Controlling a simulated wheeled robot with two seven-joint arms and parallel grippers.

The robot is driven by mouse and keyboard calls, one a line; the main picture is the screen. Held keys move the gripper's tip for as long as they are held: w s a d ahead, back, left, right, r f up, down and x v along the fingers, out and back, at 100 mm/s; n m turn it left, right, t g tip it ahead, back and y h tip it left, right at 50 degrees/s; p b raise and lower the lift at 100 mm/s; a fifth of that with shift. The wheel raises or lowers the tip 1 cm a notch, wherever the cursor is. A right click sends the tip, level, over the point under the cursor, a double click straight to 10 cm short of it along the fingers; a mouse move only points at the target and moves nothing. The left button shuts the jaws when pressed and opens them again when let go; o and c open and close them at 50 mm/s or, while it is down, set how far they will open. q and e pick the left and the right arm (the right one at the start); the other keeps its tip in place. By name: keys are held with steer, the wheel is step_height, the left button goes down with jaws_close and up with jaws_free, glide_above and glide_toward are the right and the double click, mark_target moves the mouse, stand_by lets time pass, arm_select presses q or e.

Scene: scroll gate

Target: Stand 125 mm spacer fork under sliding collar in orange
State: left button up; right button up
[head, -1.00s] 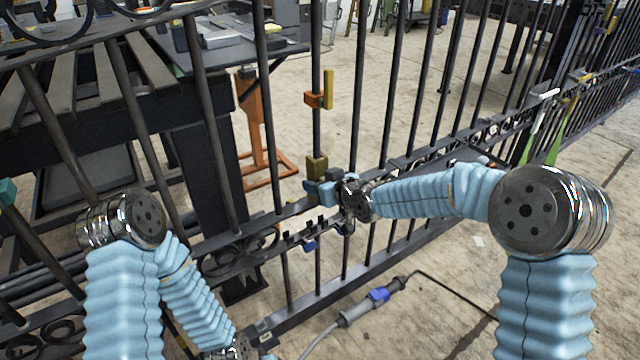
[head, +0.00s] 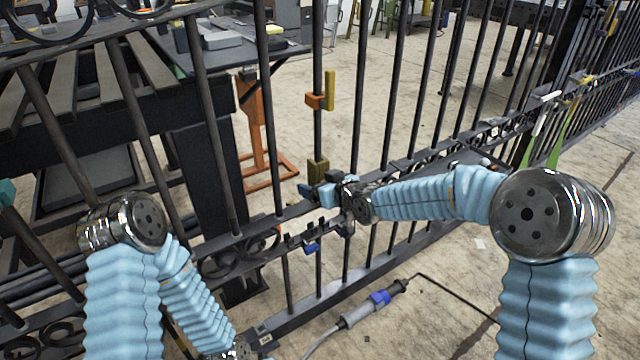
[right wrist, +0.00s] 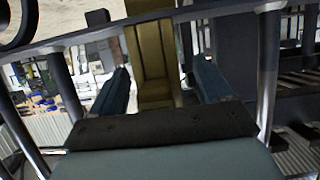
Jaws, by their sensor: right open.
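The orange sliding collar (head: 315,101), with a yellow upright piece at its side, sits on a vertical gate bar. An olive-gold block, apparently the spacer fork (head: 318,170), stands upright lower on the same bar, with bare bar between it and the collar. No length marking is readable. My right gripper (head: 317,193) is at the fork's lower end. In the right wrist view its blue fingers (right wrist: 160,92) are apart, one on each side of the channel-shaped fork (right wrist: 150,55), with gaps visible. My left arm reaches the bottom edge; its gripper is out of view.
A slotted rack (head: 303,238) with a blue piece hangs along the gate rail below my right gripper. Gate bars stand close on both sides. An orange stand (head: 255,150) is behind the gate.

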steer(key=shift+s+d+r, duration=0.1)
steer(key=shift+s+d, duration=0.15)
steer(key=v, duration=1.3)
steer(key=shift+a, duration=0.1)
steer(key=s+d+f+m+g+h, duration=0.1)
steer(key=s+f+m+g, duration=0.15)
steer(key=f, duration=0.55)
steer(key=s+d+f+m+g+h+p, duration=0.1)
steer(key=s+d+f, duration=0.15)
steer(key=f, duration=0.45)
steer(key=s+f+m+g+h, duration=0.1)
steer(key=s+f+m+g, duration=0.15)
steer(key=f, duration=0.55)
steer(key=s+d+f+m+g+h+p, duration=0.1)
steer(key=s+d+f+m+g, duration=0.2)
steer(key=s+f, duration=1)
steer(key=s+g, duration=0.1)
steer(key=s, duration=0.3)
steer(key=shift+d, duration=0.35)
steer(key=shift+s+d, duration=0.1)
steer(key=shift+s, duration=0.05)
